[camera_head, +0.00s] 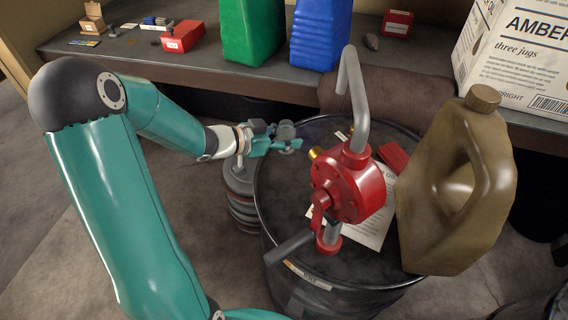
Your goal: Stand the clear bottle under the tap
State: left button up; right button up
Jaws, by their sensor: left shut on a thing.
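A red hand pump (352,185) with a bent grey pipe (352,95) stands on the drum, right of the gripper. A small brass fitting (317,153), possibly the tap, shows between pump and gripper. My right gripper is out of view.
A brown jug (460,190) stands at the drum's right. A grey ribbed object (242,205) stands left of the drum. The shelf (125,50) behind holds green (250,30) and blue (320,35) containers and a white carton (515,60).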

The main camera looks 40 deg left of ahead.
pick_arm(q)
notch_tip(320, 180, down, 10)
jog(key=shift+f, duration=0.1)
dwell(0.4)
jog(key=shift+f+b, duration=0.2)
jog(key=shift+b, duration=0.1)
jog(key=o, duration=0.9)
jog(key=shift+r, duration=0.1)
